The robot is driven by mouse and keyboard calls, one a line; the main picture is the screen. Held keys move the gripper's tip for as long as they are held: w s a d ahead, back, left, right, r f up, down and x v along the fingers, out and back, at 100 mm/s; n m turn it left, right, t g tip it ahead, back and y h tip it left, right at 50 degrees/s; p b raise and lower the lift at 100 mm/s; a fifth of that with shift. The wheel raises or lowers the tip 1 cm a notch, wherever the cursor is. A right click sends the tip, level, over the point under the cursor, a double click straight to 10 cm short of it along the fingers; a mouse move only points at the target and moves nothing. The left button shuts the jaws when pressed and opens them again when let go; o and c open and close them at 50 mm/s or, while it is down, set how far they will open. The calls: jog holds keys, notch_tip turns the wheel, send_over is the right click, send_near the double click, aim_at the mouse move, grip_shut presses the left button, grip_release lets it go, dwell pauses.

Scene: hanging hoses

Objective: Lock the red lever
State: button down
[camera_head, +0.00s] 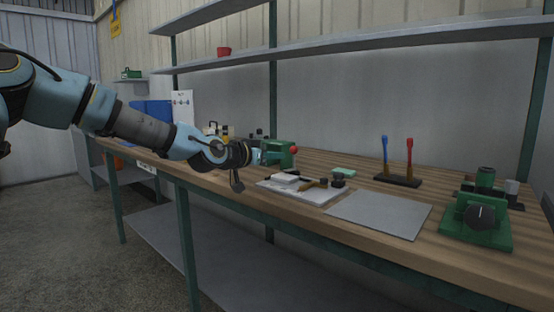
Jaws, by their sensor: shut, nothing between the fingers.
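The red lever (409,156) stands upright on a black base (398,180) toward the right rear of the wooden workbench. A blue lever (385,150) stands upright to its left on the same base. Both handles point up. My arm reaches in from the left, and my gripper (257,156) is over the left half of the bench, well to the left of the levers and apart from them. It is small and dark here. It is shut and holds nothing. The lower ends of the levers are too small to show detail.
A green device with a red knob (294,150) stands beside my gripper. A white board (306,191) with small parts and a bare grey plate (379,214) lie in front. A green box with a black dial (479,216) stands at right. Shelves (380,40) hang above.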

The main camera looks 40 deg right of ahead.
jog(key=v, duration=0.8)
jog(key=shift+a+r, duration=0.2)
jog(key=shift+r, duration=0.05)
